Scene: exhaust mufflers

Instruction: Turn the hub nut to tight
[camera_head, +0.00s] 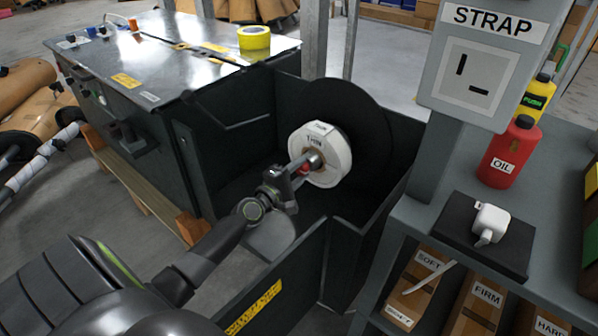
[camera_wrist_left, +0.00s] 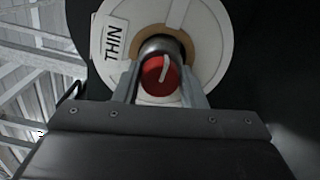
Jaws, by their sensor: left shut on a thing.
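The hub nut (camera_wrist_left: 155,78) is a red round knob with a pale pointer line, seen face-on in the left wrist view. The line stands nearly upright there. In the head view only a bit of red shows at the hub. My left gripper (camera_head: 307,165) is shut on the nut, with one finger on each side of it in the left wrist view (camera_wrist_left: 161,86). Behind the nut sits a white strap roll (camera_head: 333,158) labelled THIN, with a brown core (camera_wrist_left: 184,40). A large black disc (camera_head: 368,125) stands behind the roll. My right gripper is out of view.
Dark bin walls (camera_head: 343,262) surround the roll and disc. A black machine (camera_head: 150,90) with yellow tape (camera_head: 254,40) on top is at left. A STRAP sign (camera_head: 492,60) stands at right, above a shelf with a red OIL bottle (camera_head: 508,155) and labelled boxes (camera_head: 480,300).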

